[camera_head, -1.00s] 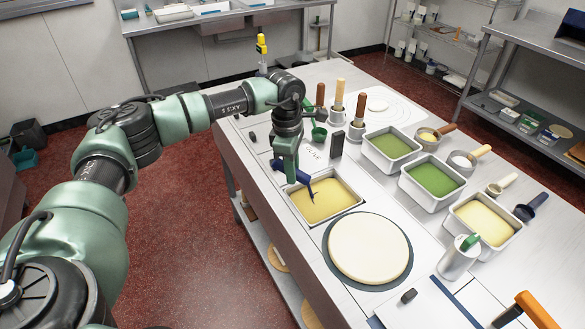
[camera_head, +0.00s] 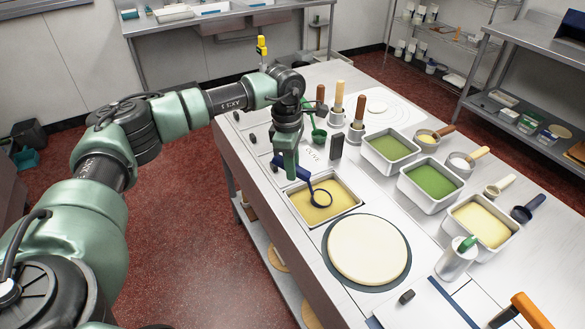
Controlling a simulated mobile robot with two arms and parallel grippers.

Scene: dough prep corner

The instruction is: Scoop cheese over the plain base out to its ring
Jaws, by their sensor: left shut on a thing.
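My right gripper is out of view.
Two trays of green filling (camera_head: 433,180) and another yellow tray (camera_head: 482,222) stand to the right. A steel shaker (camera_head: 457,260) with a green top stands right of the base. An orange handle (camera_head: 533,310) is at bottom right.

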